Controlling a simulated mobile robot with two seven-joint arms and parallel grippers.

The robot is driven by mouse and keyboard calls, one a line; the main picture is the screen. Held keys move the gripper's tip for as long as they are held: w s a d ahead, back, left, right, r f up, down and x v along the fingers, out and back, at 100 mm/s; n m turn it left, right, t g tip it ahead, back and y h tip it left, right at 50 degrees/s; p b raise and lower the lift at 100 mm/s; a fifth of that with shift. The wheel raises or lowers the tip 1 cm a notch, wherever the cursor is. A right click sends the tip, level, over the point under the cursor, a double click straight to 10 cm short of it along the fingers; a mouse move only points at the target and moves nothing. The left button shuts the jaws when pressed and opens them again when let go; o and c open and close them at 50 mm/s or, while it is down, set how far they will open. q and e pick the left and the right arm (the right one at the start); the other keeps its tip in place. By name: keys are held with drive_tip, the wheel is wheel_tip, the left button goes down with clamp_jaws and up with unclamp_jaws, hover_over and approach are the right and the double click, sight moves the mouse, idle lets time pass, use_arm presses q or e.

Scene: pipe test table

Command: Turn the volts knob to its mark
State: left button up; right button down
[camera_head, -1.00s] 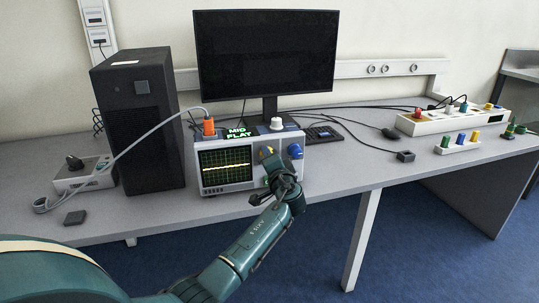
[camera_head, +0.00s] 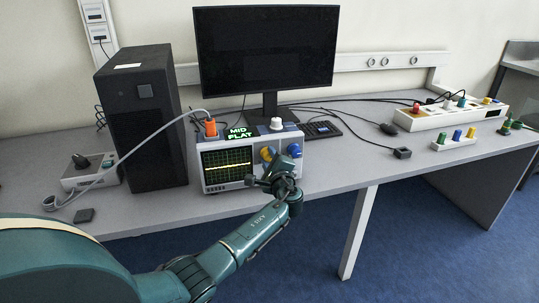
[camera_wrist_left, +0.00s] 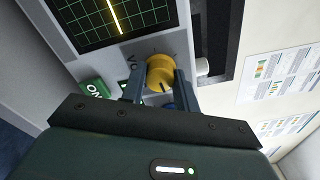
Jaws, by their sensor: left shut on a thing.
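The oscilloscope box (camera_head: 217,189) stands on the desk with a lit screen showing a thin yellow line. Its yellow knob (camera_head: 267,153), beside partly hidden lettering starting "VO", also shows in the left wrist view (camera_wrist_left: 160,70). My left gripper (camera_head: 270,172) is at the front panel. In the left wrist view its two fingers (camera_wrist_left: 158,88) are shut on the yellow knob, one on each side. A dark pointer line shows on the knob's face. I cannot make out the mark clearly. My right gripper is not in view.
A blue knob (camera_head: 294,150) sits right of the yellow one. A green ON button (camera_wrist_left: 97,88) is close to the left gripper. A white knob (camera_head: 277,121), an orange plug (camera_head: 211,127) and a lit "MID FLAT" sign (camera_head: 240,133) are on top. A black tower (camera_head: 145,120) stands left.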

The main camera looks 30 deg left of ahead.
use_arm(q)
drive_tip(key=shift+m, duration=0.6)
drive_tip(key=shift+f, duration=0.1)
drive_tip(key=o, duration=1)
drive_tip(key=shift+p, duration=0.3)
drive_tip(key=shift+c, duration=0.2)
drive_tip(key=v, duration=1.3)
drive_tip(key=shift+p, duration=0.4)
drive_tip(key=shift+d, duration=0.1)
